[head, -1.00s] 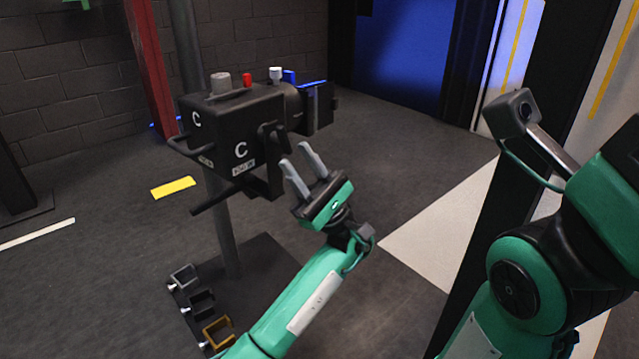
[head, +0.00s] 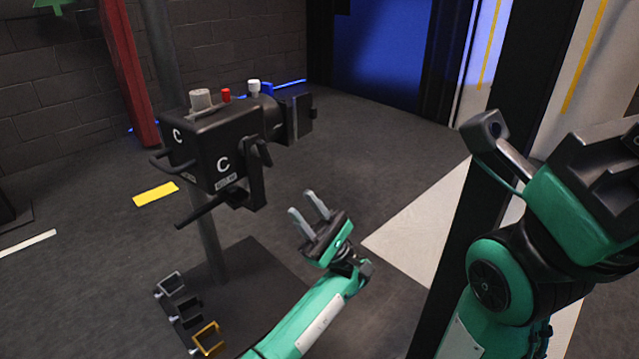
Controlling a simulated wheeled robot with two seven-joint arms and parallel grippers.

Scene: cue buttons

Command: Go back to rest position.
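My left gripper (head: 302,202) is in the middle of the head view. Its two grey fingers are apart with nothing between them. It is in the air, right of and below the black studio lamp marked C (head: 225,150), and clear of it. The lamp sits on a grey pole and carries a grey knob (head: 201,98), a red button (head: 226,94), a white button (head: 254,86) and a blue part (head: 267,88) on top. My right arm, green and black, fills the right side. I cannot make out its gripper fingers.
Grey, black and orange clamps (head: 208,339) line the left edge of the dark base plate (head: 265,270). A black post (head: 470,210) stands between my arms. A yellow floor mark (head: 156,194) lies at left. Open floor lies behind my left gripper.

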